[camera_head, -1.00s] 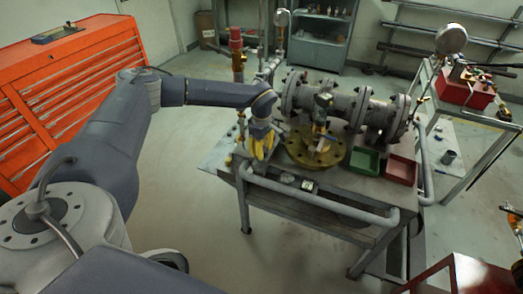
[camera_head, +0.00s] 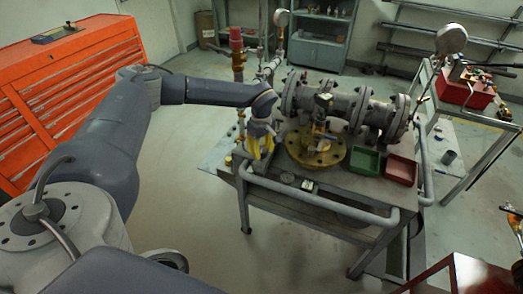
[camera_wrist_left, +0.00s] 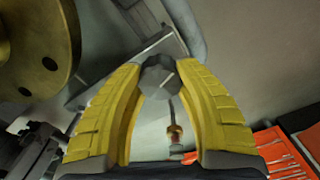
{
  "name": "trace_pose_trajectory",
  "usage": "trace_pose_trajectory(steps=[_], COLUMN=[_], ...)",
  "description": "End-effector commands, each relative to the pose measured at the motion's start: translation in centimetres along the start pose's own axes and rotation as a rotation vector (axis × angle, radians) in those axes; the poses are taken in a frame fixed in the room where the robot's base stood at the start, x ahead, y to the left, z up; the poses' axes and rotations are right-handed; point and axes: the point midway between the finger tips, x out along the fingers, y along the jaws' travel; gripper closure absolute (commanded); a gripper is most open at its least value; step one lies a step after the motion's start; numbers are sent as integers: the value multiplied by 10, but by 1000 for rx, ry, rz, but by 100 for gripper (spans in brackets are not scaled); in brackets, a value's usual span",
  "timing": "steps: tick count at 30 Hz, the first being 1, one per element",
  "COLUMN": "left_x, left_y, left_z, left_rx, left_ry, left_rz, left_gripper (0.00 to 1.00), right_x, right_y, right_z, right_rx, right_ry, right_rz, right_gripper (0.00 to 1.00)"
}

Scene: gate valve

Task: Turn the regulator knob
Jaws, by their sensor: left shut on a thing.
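The regulator knob (camera_wrist_left: 159,77) is a grey, faceted piece between the yellow fingertips in the left wrist view. My left gripper (camera_wrist_left: 159,78) is shut on it, with one finger on each side. In the head view my left gripper (camera_head: 257,148) points down at the left end of the workbench (camera_head: 300,205), and it hides the knob there. My right gripper does not show in either view.
A brass flange (camera_head: 316,150) stands close to the right of my left gripper. A grey flanged pipe (camera_head: 345,104) lies behind it. A green tray (camera_head: 365,161) and a red tray (camera_head: 401,169) sit further right. An orange tool chest (camera_head: 65,95) stands at the left.

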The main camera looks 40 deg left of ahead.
Motion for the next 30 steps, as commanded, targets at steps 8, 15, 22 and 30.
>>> trace_pose_trajectory(steps=[8,15,22,30], left_x=[0,0,-3,-39], left_y=[0,0,0,1], left_z=[0,0,0,0], left_rx=[-1,-1,-1,0], left_ry=[0,0,0,0], left_rz=[0,0,1,3], left_gripper=[52,35,35,35], right_x=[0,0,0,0], right_y=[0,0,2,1], right_z=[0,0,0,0], right_rx=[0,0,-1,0], right_ry=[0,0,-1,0], right_rz=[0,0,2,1], right_gripper=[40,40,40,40])
